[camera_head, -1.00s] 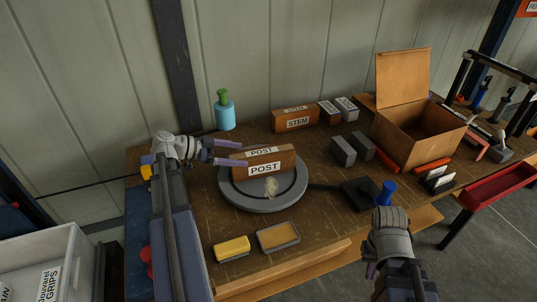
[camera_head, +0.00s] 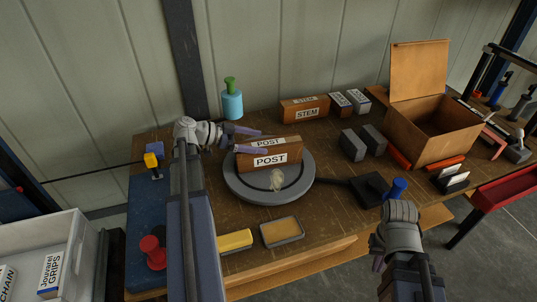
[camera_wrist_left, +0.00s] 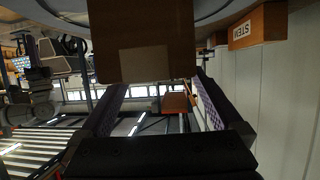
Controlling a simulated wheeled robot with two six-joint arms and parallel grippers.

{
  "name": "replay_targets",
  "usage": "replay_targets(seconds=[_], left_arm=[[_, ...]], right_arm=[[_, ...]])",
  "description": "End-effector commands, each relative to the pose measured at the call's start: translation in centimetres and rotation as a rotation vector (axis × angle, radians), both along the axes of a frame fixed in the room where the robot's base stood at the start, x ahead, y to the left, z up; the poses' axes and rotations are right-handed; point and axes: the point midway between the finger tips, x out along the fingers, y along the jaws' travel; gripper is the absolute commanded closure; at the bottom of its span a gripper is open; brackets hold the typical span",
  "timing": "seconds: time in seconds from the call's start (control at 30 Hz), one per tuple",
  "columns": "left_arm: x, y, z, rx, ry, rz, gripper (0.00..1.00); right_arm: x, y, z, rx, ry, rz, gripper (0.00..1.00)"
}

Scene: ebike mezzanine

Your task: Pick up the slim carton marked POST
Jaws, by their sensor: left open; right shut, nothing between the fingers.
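The slim brown carton marked POST (camera_head: 270,160) stands upright on a round grey turntable (camera_head: 240,190). My left gripper (camera_head: 263,142) is open at the carton's left end, with one finger along its front face and the other behind it. In the left wrist view the carton's plain brown end (camera_wrist_left: 150,35) with a pale label lies between the open fingers (camera_wrist_left: 155,95); I cannot tell whether they touch it. My right gripper (camera_head: 376,264) is shut and empty, low at the front right, away from the carton.
A STEM carton (camera_head: 306,113) and small boxes stand behind. An open cardboard box (camera_head: 430,135) is at the right. A blue bottle (camera_head: 232,104) stands at the back.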

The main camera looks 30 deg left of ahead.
Motion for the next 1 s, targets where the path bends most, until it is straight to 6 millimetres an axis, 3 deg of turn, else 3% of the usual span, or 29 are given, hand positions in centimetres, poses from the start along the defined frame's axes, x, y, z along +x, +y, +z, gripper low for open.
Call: replay_targets(seconds=[0.3, 0.57, 1.0], left_arm=[[2.2, -3.0, -2.3, 0.000, 0.000, -0.003, 0.00], [2.6, -3.3, -2.3, 0.000, 0.000, 0.001, 0.00], [2.6, -3.3, -2.3, 0.000, 0.000, 0.001, 0.47]], right_arm=[[0.0, 0.0, -2.3, 0.000, 0.000, 0.000, 1.00], [0.0, 0.0, -2.3, 0.000, 0.000, 0.000, 1.00], [0.0, 0.0, -2.3, 0.000, 0.000, 0.000, 1.00]])
